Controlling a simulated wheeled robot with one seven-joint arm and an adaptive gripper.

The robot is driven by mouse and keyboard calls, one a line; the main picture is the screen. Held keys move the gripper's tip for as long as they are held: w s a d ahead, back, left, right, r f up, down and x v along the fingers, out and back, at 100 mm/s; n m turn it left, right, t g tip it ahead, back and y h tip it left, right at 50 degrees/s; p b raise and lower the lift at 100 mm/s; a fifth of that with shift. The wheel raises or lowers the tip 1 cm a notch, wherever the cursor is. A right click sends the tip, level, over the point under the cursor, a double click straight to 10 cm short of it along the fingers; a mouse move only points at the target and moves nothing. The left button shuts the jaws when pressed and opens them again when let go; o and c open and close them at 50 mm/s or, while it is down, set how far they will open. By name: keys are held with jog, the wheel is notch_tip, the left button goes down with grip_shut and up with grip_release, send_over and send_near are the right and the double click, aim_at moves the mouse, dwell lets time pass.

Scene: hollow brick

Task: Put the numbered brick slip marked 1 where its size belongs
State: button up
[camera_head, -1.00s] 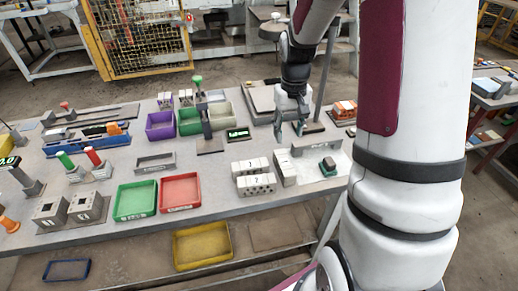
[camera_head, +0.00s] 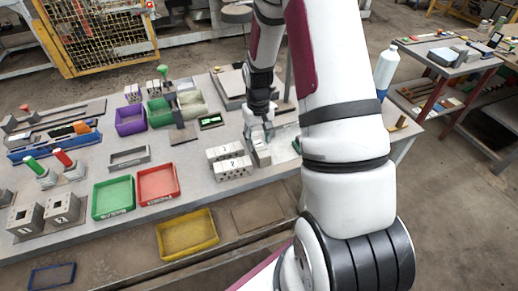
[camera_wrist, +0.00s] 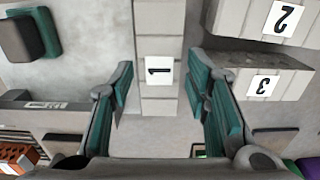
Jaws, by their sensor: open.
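The brick slip marked 1 is a narrow grey block with a white label; in the wrist view (camera_wrist: 159,98) it stands between my fingers, with a gap on each side. It also shows in the head view (camera_head: 261,158), just below my gripper. My gripper (camera_head: 262,130) is open and empty; its teal finger pads show in the wrist view (camera_wrist: 164,112). Which place fits the slip's size I cannot tell.
Green (camera_head: 113,213) and red (camera_head: 158,200) trays with unreadable labels lie at the front edge. A grey frame (camera_head: 129,166), purple bin (camera_head: 130,132) and two grey socket blocks (camera_head: 62,222) are farther left. A yellow tray (camera_head: 187,251) is below.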

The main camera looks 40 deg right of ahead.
aim_at(258, 144)
jog(key=shift+f, duration=1.85)
jog(key=shift+c, duration=0.3)
grip_shut()
jog(key=shift+r, duration=0.15)
jog(key=shift+r, duration=0.6)
notch_tip(258, 144, up, 2)
jog(key=shift+w+r, duration=0.1)
jog(key=shift+r, duration=0.05)
jog(key=s+a+r, duration=0.1)
jog(key=s+a, duration=0.3)
jog(key=s, duration=1.1)
jog(key=shift+s+a+b, duration=0.2)
jog(key=shift+s+b, duration=0.1)
jog(key=shift+b, duration=0.05)
